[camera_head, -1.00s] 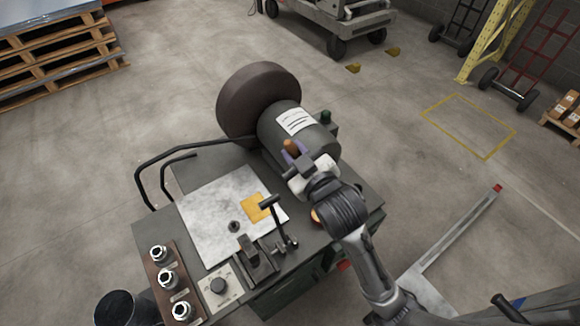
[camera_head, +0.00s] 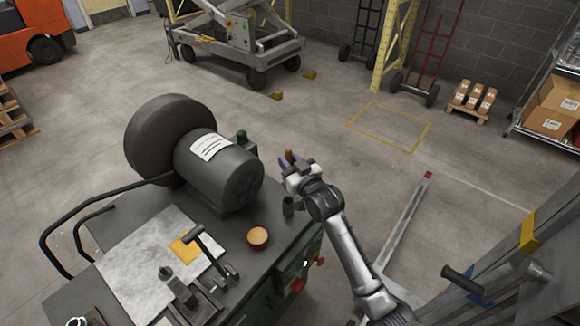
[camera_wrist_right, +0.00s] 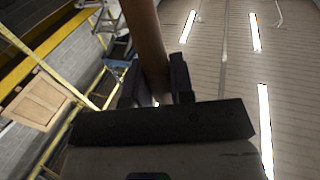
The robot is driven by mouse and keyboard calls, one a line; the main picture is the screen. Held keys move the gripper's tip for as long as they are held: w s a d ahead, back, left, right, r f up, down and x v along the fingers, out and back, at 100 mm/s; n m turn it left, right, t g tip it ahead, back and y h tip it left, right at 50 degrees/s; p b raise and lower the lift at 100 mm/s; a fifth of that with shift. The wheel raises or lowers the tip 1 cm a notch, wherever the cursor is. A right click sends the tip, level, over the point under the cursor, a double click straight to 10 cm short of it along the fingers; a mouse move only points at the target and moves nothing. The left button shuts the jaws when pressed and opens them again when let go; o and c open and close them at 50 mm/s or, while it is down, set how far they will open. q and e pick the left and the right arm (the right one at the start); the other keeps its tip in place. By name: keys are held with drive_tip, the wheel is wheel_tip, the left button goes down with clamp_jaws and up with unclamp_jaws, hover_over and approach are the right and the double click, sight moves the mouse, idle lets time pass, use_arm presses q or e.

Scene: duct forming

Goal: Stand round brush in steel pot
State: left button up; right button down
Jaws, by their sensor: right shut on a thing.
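My right gripper (camera_head: 288,163) is shut on a brown wooden piece (camera_head: 289,155), which looks like the round brush's handle. In the right wrist view the handle (camera_wrist_right: 147,42) stands up between the dark fingers (camera_wrist_right: 156,88). The brush's bristle end cannot be made out. My left gripper is not in view.
A reddish bowl with tan contents (camera_head: 258,240) stands on the bench (camera_head: 225,262) left of the cup. A large grey motor with a label (camera_head: 218,170) stands left of my gripper. A metal plate (camera_head: 135,262) and a lever tool (camera_head: 195,245) lie further left.

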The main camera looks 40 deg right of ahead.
drive_tip(key=shift+w+a+f, duration=0.1)
drive_tip(key=shift+w, duration=0.05)
drive_tip(key=shift+f, duration=0.1)
drive_tip(key=shift+f+b, duration=0.4)
drive_tip(key=shift+b, duration=0.2)
wheel_tip(320, 180, down, 3)
drive_tip(key=b, duration=0.3)
drive_tip(key=shift+b, duration=0.35)
drive_tip(key=shift+f+b, duration=0.5)
drive_tip(key=shift+f, duration=0.9)
drive_tip(key=shift+f+b, duration=0.35)
drive_tip(key=shift+f, duration=0.7)
drive_tip(key=shift+f, duration=0.15)
